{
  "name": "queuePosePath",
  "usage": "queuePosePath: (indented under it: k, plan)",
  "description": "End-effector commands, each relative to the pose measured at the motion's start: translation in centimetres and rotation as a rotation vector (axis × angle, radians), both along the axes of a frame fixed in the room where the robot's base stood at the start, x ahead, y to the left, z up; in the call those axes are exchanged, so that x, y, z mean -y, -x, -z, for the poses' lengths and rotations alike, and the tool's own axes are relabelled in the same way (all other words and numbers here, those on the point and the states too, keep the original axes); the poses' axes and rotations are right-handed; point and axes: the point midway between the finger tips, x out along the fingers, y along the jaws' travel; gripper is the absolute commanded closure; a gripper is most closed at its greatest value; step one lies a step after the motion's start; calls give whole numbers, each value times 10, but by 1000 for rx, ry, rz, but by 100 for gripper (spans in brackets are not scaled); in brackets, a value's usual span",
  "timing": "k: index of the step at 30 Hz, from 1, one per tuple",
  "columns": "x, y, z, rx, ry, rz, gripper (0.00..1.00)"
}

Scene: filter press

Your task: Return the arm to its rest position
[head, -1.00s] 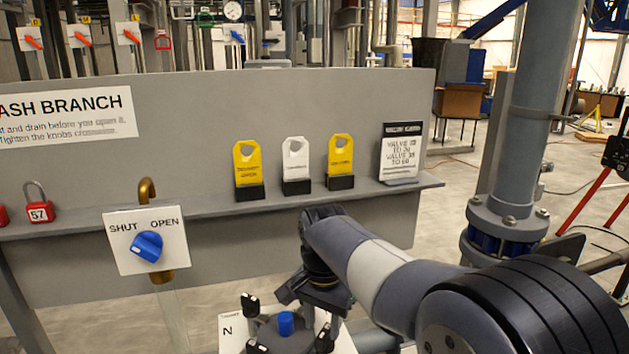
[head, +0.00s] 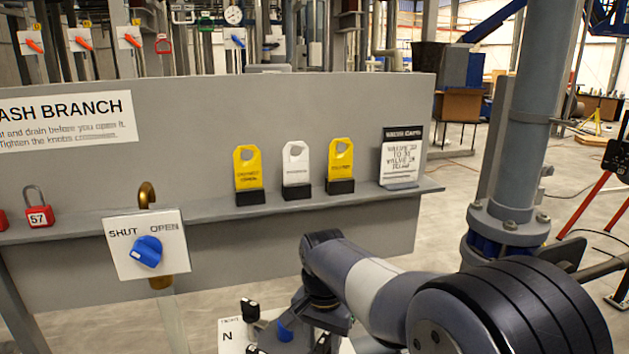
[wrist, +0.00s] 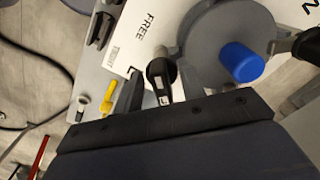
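My arm reaches in from the lower right of the head view, bent at the wrist. My gripper (head: 318,314) hangs low over a white plate marked N (head: 232,335), which carries a fixture with black knobs and a blue cap (head: 285,331). In the wrist view, the dark body of my gripper (wrist: 165,130) fills the lower part. Beyond it show the blue cap (wrist: 240,62), a grey round hub (wrist: 205,38) and the word FREE on the plate. I see no object held.
A grey panel with a shelf (head: 95,222) stands ahead, holding yellow and white tags (head: 296,165), a sign card (head: 400,158) and a red padlock (head: 38,218). A blue valve knob (head: 147,252) is at left. A grey pipe column (head: 520,150) stands close at right.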

Motion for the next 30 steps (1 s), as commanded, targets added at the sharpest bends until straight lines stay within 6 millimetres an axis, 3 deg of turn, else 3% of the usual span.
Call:
queuePosePath:
  k: [30]
  plan:
    - [8,1,1,-1,1,-747,62]
